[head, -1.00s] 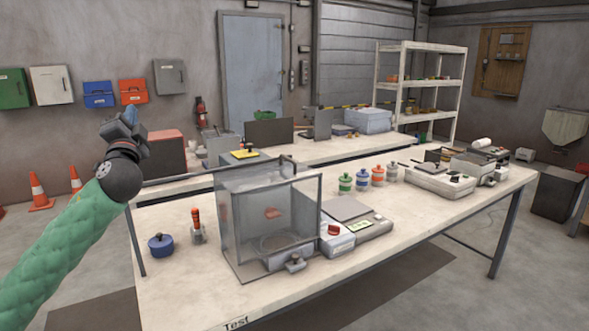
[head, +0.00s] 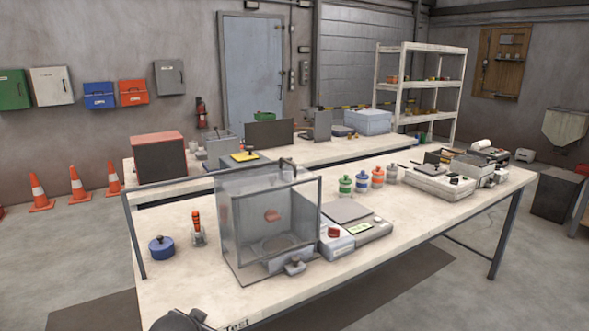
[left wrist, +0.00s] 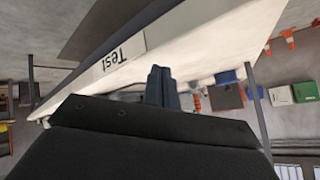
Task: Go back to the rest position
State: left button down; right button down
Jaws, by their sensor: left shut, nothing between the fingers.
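My left gripper (left wrist: 162,88) shows in the left wrist view with its dark fingers together and nothing between them. It is beside the near edge of the white table (left wrist: 215,62), close to the "Test" label (left wrist: 122,52). In the head view only a dark rounded part of my left arm shows at the bottom edge, in front of the table (head: 165,290); the fingers are out of that picture. My right gripper is in neither view.
On the table stand a clear-walled box (head: 240,215), a blue pot (head: 161,247), an orange-handled tool (head: 197,228), a scale (head: 365,228) and several small jars (head: 361,180). Orange cones (head: 40,192) stand on the floor at left. The table's front left corner is clear.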

pick_arm(q)
jog(key=s+d+f+g+h, duration=0.1)
jog(key=s+d+f+g, duration=0.1)
jog(key=s+f, duration=0.5)
jog(key=s+d+f+n+g, duration=0.1)
jog(key=s+d+f+g, duration=0.1)
jog(key=s+f, duration=0.5)
jog(key=s+d+f+n+g+h+p, duration=0.1)
jog(key=s+d+f+g, duration=0.2)
jog(key=s+f, duration=0.5)
jog(key=s+d, duration=0.1)
jog(key=s, duration=0.8)
jog(key=shift+d+h, duration=0.3)
